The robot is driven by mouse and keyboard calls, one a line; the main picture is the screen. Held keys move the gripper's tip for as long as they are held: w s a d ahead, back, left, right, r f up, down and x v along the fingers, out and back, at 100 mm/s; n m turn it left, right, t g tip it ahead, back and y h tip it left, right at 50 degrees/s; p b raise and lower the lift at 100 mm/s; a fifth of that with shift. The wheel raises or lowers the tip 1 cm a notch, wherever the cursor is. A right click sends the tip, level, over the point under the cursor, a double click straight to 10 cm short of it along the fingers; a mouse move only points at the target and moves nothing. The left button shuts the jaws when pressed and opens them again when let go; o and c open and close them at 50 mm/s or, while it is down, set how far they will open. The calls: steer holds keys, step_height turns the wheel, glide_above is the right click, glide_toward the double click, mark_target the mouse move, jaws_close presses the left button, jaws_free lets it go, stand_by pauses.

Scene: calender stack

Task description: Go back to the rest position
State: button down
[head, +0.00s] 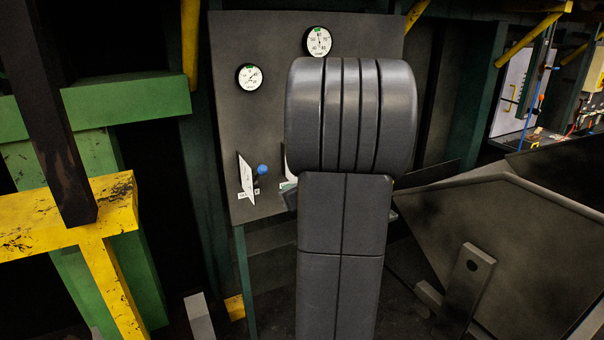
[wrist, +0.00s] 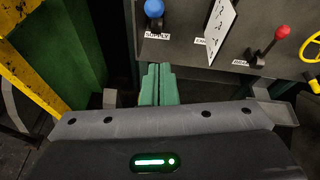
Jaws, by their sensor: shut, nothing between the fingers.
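In the wrist view my gripper (wrist: 158,70) has its two green fingers together, with nothing between them. The fingertips point at the lower part of a grey control panel (wrist: 190,54), below a blue-knobbed lever (wrist: 155,10) labelled SUPPLY. To the right of that lever stands a white plate (wrist: 216,30), and further right a red-knobbed lever (wrist: 281,32). The blue knob (head: 262,169) and white plate (head: 246,179) show left of my arm.
Two round gauges (head: 249,77) (head: 318,41) sit high on the panel. A yellow beam (head: 70,220) and green frame (head: 125,100) stand at the left. A large grey sloped guard (head: 510,240) fills the lower right. A yellow handwheel (wrist: 312,45) is at the wrist view's right edge.

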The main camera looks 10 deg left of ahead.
steer(key=shift+w, duration=0.1)
steer(key=a+r+p+x, duration=0.1)
steer(key=r+p+x, duration=0.1)
steer(key=x, duration=0.9)
steer(key=shift+w+p, duration=0.15)
steer(key=shift+p, duration=0.7)
steer(key=shift+a+f, duration=0.1)
